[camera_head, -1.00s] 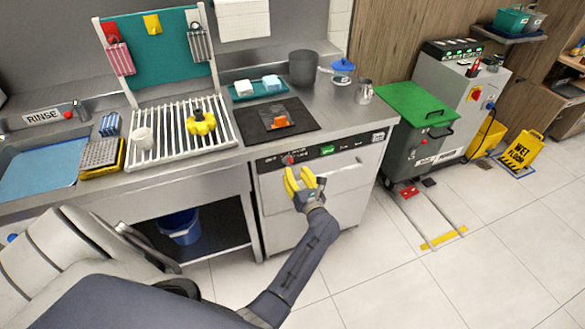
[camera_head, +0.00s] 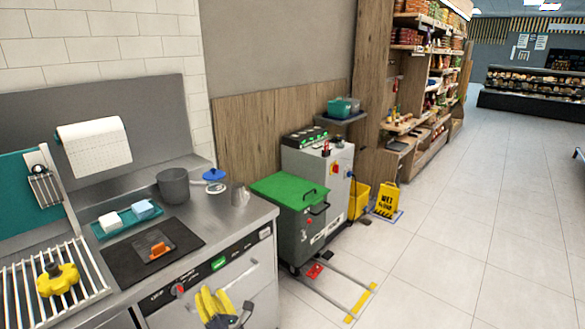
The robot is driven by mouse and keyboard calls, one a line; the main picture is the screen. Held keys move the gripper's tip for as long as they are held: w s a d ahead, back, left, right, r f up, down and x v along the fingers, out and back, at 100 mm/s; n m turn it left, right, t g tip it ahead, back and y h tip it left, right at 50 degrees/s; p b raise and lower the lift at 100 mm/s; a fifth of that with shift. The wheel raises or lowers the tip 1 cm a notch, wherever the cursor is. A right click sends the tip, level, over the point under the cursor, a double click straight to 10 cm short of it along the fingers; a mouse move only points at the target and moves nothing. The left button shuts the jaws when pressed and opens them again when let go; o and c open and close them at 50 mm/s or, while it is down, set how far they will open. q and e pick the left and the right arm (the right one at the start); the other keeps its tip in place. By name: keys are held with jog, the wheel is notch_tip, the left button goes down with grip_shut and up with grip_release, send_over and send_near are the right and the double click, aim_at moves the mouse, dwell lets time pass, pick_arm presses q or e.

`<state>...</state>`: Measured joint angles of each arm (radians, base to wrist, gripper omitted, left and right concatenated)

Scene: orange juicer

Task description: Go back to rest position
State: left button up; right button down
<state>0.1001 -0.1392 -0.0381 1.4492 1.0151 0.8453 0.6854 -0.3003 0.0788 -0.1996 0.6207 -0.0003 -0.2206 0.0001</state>
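My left gripper (camera_head: 215,304) shows at the bottom of the head view, in front of the steel counter unit's control panel (camera_head: 212,267). Its yellow fingers point up with a narrow gap between them, and nothing is seen held. The rest of the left arm is cut off by the lower picture edge. My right gripper is not in view.
The steel counter (camera_head: 225,210) holds a dark pot (camera_head: 173,186), a teal tray (camera_head: 105,228), a black mat (camera_head: 125,262) and a yellow knob-like part (camera_head: 57,280). A grey green-lidded bin (camera_head: 300,232) and yellow wet-floor sign (camera_head: 388,199) stand right. Floor (camera_head: 480,240) at right is clear.

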pick_arm(q)
jog(key=s+d+f+m+t+h, duration=0.1)
jog(key=d+f+m+h, duration=0.45)
jog(key=f+m, duration=0.4)
jog(key=s+d+f+m+h, duration=0.1)
jog(key=d+f+m+h, duration=0.45)
jog(key=f+m, duration=0.4)
jog(key=s+d+f+m+g+h, duration=0.1)
jog(key=s+f+m+g, duration=0.1)
jog(key=s+f+m, duration=0.5)
jog(key=s+d+f+m+g+h, duration=0.1)
jog(key=s+d+f+m+g, duration=0.15)
jog(key=s+f, duration=0.45)
jog(key=s+a+f+m+g, duration=0.2)
jog(key=s+f+m+g, duration=0.1)
jog(key=s+f, duration=0.65)
jog(key=s+a+f+m+g, duration=0.2)
jog(key=s+f+m+g, duration=0.15)
jog(key=s+f, duration=0.55)
jog(key=s+a+f+m+g, duration=0.1)
jog(key=s+a, duration=0.1)
jog(key=s, duration=0.6)
jog(key=s+a+f+m+g, duration=0.1)
jog(key=s+a, duration=0.1)
jog(key=s, duration=0.6)
jog(key=s+a+f+m+g+y, duration=0.1)
jog(key=s+a, duration=0.2)
jog(key=s, duration=0.6)
jog(key=shift+f+g, duration=0.35)
jog(key=shift+g, duration=0.05)
